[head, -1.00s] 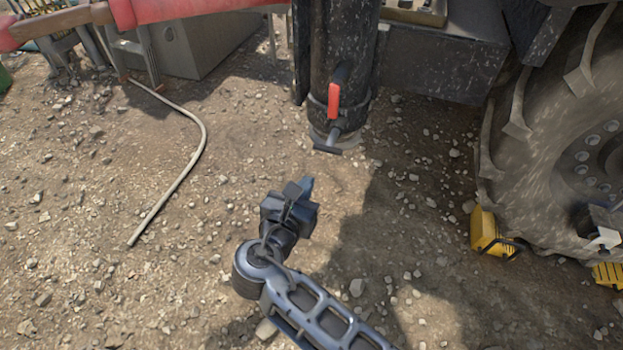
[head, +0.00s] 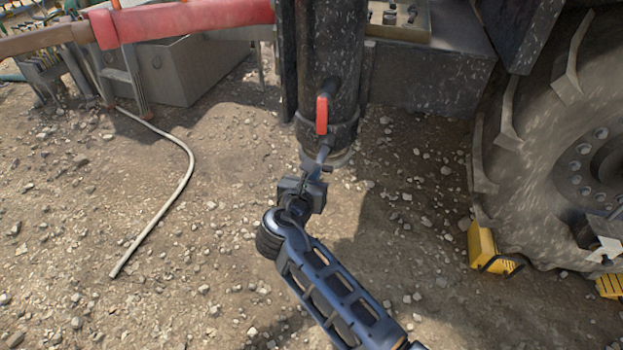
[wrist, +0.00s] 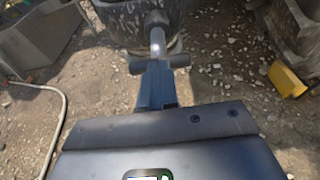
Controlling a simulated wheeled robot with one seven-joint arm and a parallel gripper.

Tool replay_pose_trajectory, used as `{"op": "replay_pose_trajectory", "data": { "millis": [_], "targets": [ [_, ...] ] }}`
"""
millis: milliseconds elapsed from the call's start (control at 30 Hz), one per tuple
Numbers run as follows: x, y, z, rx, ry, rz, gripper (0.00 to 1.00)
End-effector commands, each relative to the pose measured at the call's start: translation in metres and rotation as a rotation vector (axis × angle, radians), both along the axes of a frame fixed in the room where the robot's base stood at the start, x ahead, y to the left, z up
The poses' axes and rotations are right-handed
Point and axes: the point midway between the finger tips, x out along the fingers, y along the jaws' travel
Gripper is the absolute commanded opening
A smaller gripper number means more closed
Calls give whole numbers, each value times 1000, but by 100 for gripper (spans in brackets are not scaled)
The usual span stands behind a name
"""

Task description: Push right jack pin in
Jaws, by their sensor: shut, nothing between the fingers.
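The jack (head: 330,75) is a dark, speckled upright cylinder in the upper middle of the head view. It carries a red lever (head: 321,115). The jack pin (head: 324,154) sticks out low on the jack, below the red lever. In the wrist view it is a grey rod with a dark crossbar handle (wrist: 180,60). My gripper (head: 318,172) is shut and empty, with its tips at the pin's handle. In the wrist view the gripper (wrist: 157,75) overlaps the crossbar's middle; I cannot tell whether they touch.
A large tyre (head: 560,140) stands at the right, with a yellow chock (head: 488,248) at its base. A pale hose (head: 170,205) lies on the ground at the left. A red pipe (head: 180,20) crosses the upper left. Stony ground is open around my arm.

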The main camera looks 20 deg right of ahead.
Motion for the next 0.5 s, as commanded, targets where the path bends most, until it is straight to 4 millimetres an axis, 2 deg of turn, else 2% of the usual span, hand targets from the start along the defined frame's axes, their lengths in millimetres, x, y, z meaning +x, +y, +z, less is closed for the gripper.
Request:
{"op": "replay_pose_trajectory", "data": {
  "millis": [267, 500],
  "targets": [
    [4, -4, 2, 0, 0, -1, 0],
    [35, -29, 3, 0, 0, -2, 0]
  ]
}}
